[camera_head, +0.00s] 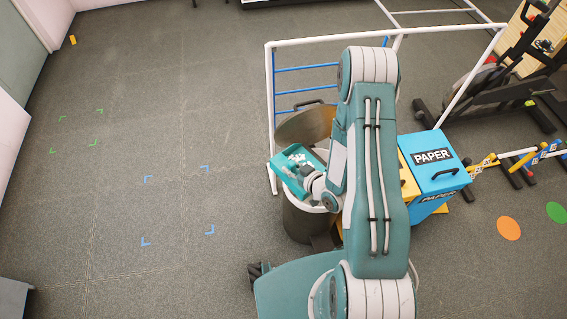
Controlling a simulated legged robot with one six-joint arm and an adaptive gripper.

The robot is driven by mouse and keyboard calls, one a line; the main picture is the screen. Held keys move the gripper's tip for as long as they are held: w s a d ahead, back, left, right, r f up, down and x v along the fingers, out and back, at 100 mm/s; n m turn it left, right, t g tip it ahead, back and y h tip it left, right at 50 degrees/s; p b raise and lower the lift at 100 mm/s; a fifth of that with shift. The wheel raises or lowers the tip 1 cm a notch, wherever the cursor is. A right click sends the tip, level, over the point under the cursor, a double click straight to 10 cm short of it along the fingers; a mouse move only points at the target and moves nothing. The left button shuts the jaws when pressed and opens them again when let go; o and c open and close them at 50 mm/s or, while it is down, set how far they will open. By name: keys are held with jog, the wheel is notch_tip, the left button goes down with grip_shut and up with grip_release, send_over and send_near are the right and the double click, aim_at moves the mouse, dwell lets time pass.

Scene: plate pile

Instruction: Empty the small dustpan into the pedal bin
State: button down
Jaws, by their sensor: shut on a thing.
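A teal dustpan (294,161) with small white bits in it is over the mouth of the pedal bin (300,222). My gripper (304,173) is shut on the dustpan at its near right side; my arm hides part of the grip. The pan looks roughly level or slightly tilted; I cannot tell exactly. The bin is dark grey and round with a pale inner rim. Its lid (305,122) stands open behind the pan. The bin's right side is hidden behind my arm.
A blue PAPER box (434,165) stands right of my arm, beside a yellow one. A white pipe frame (270,90) with blue bars stands behind the bin. Exercise equipment (490,90) is at the upper right.

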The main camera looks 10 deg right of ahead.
jog(key=w+d+r+m+y, duration=0.2)
jog(key=w+d+r+m, duration=0.1)
jog(key=d, duration=0.3)
jog(key=w+d+r+m+g+y, duration=0.1)
jog(key=w+d+r+m+y, duration=0.1)
jog(key=d+r+m, duration=0.3)
jog(key=shift+w+d+r+y, duration=0.15)
jog(key=shift+w+d+y, duration=0.3)
jog(key=shift+w, duration=0.2)
jog(key=shift+a, duration=0.1)
jog(key=shift+r, duration=0.6)
